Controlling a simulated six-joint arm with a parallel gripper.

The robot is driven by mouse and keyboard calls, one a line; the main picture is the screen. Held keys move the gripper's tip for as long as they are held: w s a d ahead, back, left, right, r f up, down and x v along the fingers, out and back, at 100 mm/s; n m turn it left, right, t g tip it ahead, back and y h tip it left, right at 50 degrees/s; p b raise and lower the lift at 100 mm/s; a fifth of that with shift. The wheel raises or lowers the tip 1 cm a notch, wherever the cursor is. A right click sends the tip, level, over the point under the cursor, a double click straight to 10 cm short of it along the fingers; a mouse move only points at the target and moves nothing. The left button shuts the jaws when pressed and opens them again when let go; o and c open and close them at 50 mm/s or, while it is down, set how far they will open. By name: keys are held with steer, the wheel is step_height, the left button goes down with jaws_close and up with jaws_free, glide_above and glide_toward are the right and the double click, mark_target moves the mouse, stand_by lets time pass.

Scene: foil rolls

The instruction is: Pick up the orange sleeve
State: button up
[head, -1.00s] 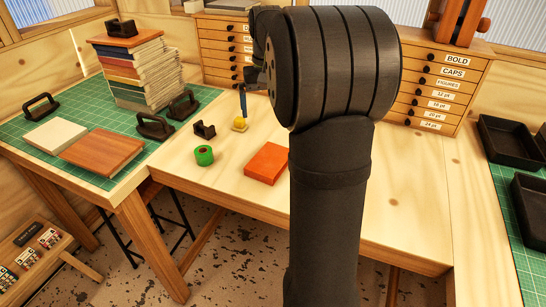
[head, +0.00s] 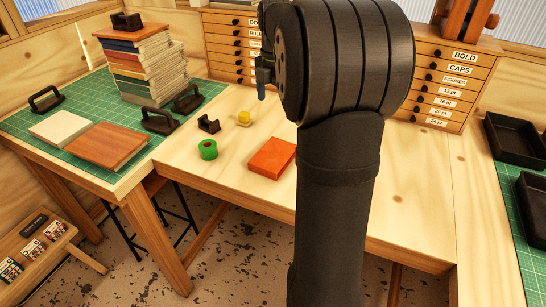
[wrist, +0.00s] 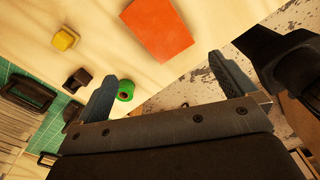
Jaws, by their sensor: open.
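The orange sleeve (head: 272,158) lies flat on the pale wooden bench, near its front edge and just left of my arm. It looks like a flat orange block, and it shows at the top of the wrist view (wrist: 158,28). My gripper (head: 262,80) is above the bench, up and back from the sleeve, and partly hidden by my own arm in the head view. In the wrist view my gripper (wrist: 163,68) is open, its two blue-grey fingers wide apart with nothing held. The sleeve lies beyond the fingertips, not between them.
A green roll (head: 208,150), a black holder (head: 209,125) and a yellow block (head: 244,118) stand left of the sleeve. A green mat (head: 100,105) holds a book stack and black-handled tools. Drawer cabinets (head: 445,85) line the back.

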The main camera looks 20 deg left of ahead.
steer(key=n, duration=0.4)
glide_above(274, 154)
step_height(274, 154, down, 12)
steer(key=shift+w+d+f, duration=0.1)
steer(key=shift+d, duration=0.05)
steer(key=shift+f, duration=2.6)
steer(key=c, duration=0.8)
